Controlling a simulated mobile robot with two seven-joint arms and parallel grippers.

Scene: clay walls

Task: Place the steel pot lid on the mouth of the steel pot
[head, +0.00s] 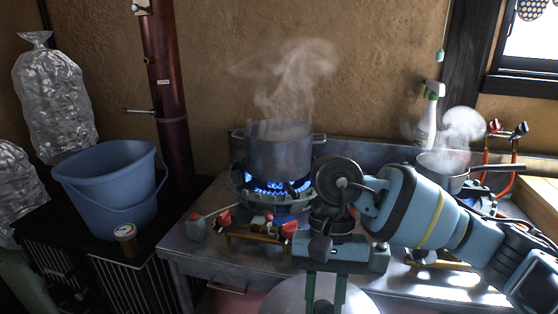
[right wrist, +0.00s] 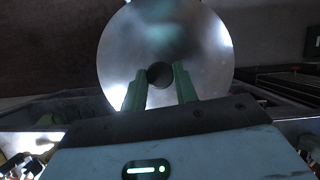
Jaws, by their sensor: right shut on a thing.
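The steel pot (head: 278,155) stands upright on a lit gas burner, with steam rising from its uncovered mouth. The round steel pot lid (head: 282,299) is at the bottom edge of the head view, in front of the stove and nearer than the pot; its lower part is cut off. My right gripper (head: 326,292) is shut on the lid. In the right wrist view the lid (right wrist: 205,45) faces the camera, and its dark knob (right wrist: 160,74) sits between the green fingertips (right wrist: 159,84). My left gripper is not in view.
A steaming saucepan (head: 446,170) sits on a second lit burner at the right, with a spray bottle (head: 430,115) behind it. A blue bucket (head: 108,185) and a small jar (head: 126,240) stand at the left.

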